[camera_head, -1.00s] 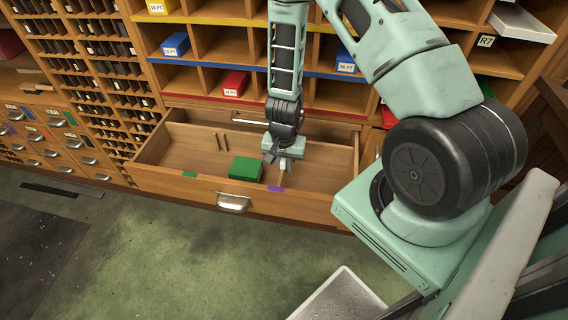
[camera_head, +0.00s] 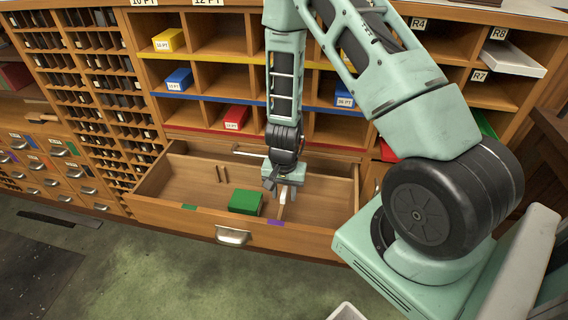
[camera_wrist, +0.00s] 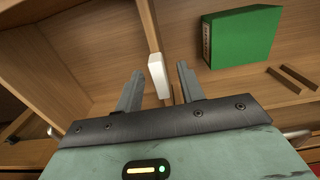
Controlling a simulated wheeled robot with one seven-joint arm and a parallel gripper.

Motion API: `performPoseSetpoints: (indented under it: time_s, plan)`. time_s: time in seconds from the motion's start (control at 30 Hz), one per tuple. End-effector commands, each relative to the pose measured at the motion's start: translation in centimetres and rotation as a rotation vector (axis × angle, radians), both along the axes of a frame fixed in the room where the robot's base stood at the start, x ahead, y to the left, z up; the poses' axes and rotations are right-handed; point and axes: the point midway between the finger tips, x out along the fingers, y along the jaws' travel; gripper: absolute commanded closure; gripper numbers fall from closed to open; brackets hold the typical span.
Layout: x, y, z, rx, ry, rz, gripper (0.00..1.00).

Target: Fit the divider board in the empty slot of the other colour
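The divider board (camera_head: 283,210) is a thin wooden panel standing in the open drawer (camera_head: 160,212), by the purple tab (camera_head: 275,222) on the drawer's front edge. It has a white grip piece, which shows in the wrist view (camera_wrist: 158,75). My gripper (camera_head: 279,190) is over the board, pointing down. In the wrist view its two fingers are apart, with the white piece between their tips and a gap on each side. A green tab (camera_head: 190,207) marks the front edge further left. Paired wooden strips (camera_wrist: 290,80) on a drawer wall show a slot with no board in it.
A green box (camera_head: 245,202) lies in the drawer between the two tabs, left of the board; it also shows in the wrist view (camera_wrist: 243,36). Shelves with coloured boxes stand above and behind the drawer. The drawer's left part is clear.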

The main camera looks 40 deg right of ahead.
Motion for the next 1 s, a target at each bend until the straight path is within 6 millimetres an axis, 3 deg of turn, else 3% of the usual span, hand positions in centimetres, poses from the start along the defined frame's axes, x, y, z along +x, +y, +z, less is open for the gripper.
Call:
performPoseSetpoints:
  time_s: [0.03, 0.2, 0.5, 0.7, 1.0]
  plan:
    - [0.1, 0.0, 1.7, -0.003, -0.004, 0.004, 0.61]
    - [0.1, 0.1, 5.8, -0.003, -0.005, 0.003, 0.61]
    - [0.1, 0.1, 12.0, 0.0, -0.002, 0.003, 0.61]
    - [0.0, 0.0, 13.8, 0.0, -0.001, 0.0, 0.61]
    - [0.0, 0.0, 14.1, 0.001, 0.001, -0.001, 0.61]
